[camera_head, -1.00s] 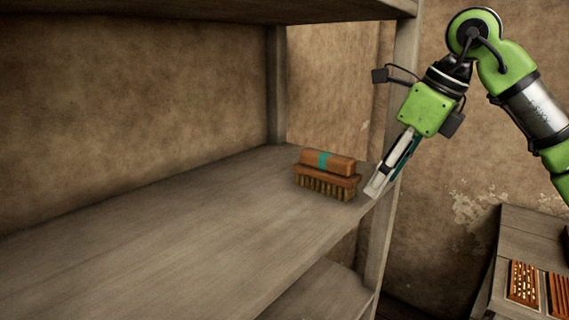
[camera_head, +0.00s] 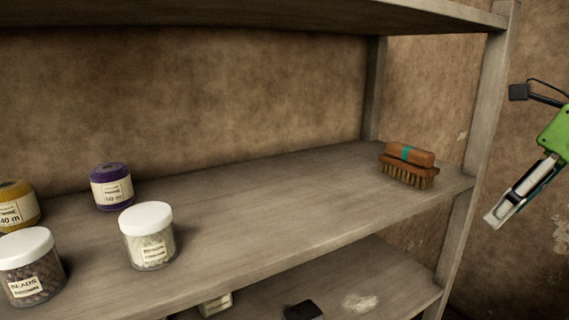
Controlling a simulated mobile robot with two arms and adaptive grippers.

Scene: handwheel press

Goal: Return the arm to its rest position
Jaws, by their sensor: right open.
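My right gripper (camera_head: 492,221) is at the right edge of the head view, in front of the shelf's right post and apart from it. Its fingers point down and to the left, and nothing shows between them. Only its green wrist and fingers show; the rest of the arm is outside the picture. A wooden brush (camera_head: 408,166) with a teal band and bristles down stands on the shelf, left of the gripper and apart from it. My left gripper does not show.
The wooden shelf board (camera_head: 265,200) holds a purple twine spool (camera_head: 111,187), a yellow twine spool (camera_head: 17,206), a white-lidded jar (camera_head: 148,237) and a jar of brown beads (camera_head: 32,268). A right post (camera_head: 487,100) stands near the gripper. A lower board holds a dark block (camera_head: 302,311).

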